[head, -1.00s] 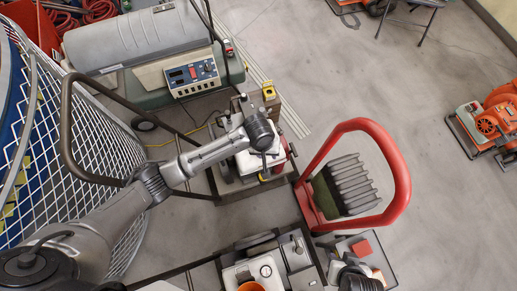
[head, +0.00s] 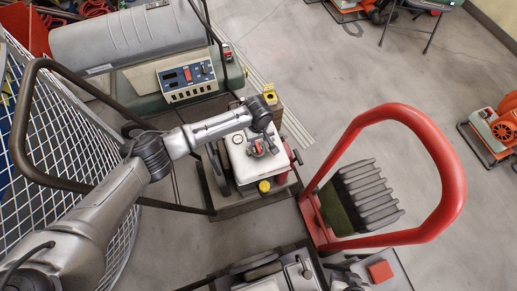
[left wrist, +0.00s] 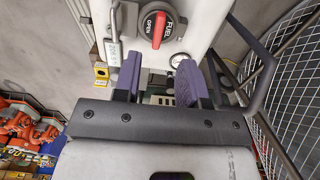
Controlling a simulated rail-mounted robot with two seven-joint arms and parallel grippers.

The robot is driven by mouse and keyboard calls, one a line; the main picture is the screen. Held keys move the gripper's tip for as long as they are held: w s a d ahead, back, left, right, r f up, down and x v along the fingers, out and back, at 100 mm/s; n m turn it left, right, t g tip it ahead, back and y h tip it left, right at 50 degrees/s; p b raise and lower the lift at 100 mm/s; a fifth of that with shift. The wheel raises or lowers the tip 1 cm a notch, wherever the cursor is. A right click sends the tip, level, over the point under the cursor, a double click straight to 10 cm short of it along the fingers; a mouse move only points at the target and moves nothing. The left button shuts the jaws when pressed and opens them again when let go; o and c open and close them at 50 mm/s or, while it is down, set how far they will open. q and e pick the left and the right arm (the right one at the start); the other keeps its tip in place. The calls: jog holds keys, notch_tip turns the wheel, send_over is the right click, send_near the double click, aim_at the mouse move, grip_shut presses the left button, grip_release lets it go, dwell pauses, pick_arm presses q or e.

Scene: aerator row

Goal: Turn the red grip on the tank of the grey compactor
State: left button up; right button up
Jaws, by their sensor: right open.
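The red grip (left wrist: 159,30) sits on a round dark dial marked OPEN and FUEL, on a pale tank (left wrist: 205,22). In the head view the dial with the grip (head: 262,147) shows on top of the white-grey tank (head: 240,165). My left gripper (left wrist: 157,72) is open, its two purple fingers apart with nothing between them. The dial lies beyond the fingertips, not between them. In the head view my left wrist hides most of that gripper, at the tank's far edge.
A red looped handle (head: 455,185) rises right of the tank. A large grey machine with a control panel (head: 188,80) stands behind. A white mesh panel (head: 70,150) is at left. Another machine (head: 275,280) fills the bottom.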

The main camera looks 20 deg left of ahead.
aim_at(258, 148)
pick_arm(q)
notch_tip(258, 148, down, 8)
jog(key=b, duration=0.3)
jog(key=shift+f, duration=0.15)
grip_shut()
dwell(0.4)
